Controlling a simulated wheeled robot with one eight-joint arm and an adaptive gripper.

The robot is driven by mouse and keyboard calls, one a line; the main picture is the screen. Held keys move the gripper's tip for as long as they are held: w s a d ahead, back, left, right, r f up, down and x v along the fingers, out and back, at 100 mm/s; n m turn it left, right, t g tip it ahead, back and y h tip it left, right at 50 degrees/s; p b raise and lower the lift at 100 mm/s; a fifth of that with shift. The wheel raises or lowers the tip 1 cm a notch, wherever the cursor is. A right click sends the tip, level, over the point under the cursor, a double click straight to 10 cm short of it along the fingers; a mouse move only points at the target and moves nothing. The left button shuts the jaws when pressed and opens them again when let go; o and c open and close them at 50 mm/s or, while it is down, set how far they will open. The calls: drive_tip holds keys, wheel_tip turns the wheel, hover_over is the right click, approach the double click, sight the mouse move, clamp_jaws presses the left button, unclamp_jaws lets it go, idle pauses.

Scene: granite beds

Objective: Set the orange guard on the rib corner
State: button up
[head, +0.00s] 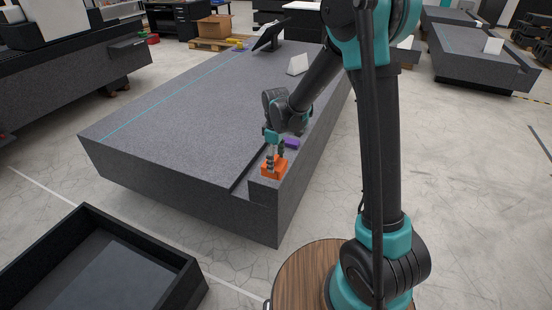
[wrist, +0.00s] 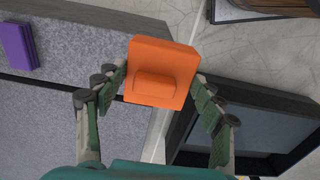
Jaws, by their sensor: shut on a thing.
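The orange guard (head: 274,168) is a block with a raised grip on top. In the head view it appears at the near end of the rib (head: 267,194), by its corner. I cannot tell whether it touches the granite or hangs just above it. My gripper (head: 275,154) points down and is shut on the guard. In the wrist view the guard (wrist: 160,60) sits between the two fingers of my gripper (wrist: 160,85), over the bed's edge, with floor beyond. Its underside and the rib corner beneath it are hidden.
A purple block (head: 291,143) lies on the rib just behind the guard. The granite bed (head: 190,120) is mostly clear, with a white wedge (head: 298,65) and a dark screen (head: 269,37) farther back. A black open bin (head: 100,270) stands on the floor at the front left.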

sight(276, 183)
drive_tip(key=shift+f, duration=0.1)
drive_tip(key=shift+f, duration=4.5)
drive_tip(key=shift+f, duration=0.35)
drive_tip(key=shift+w+a, duration=0.1)
drive_tip(key=shift+w, duration=0.2)
drive_tip(key=o, duration=1)
wheel_tip(276, 183, up, 12)
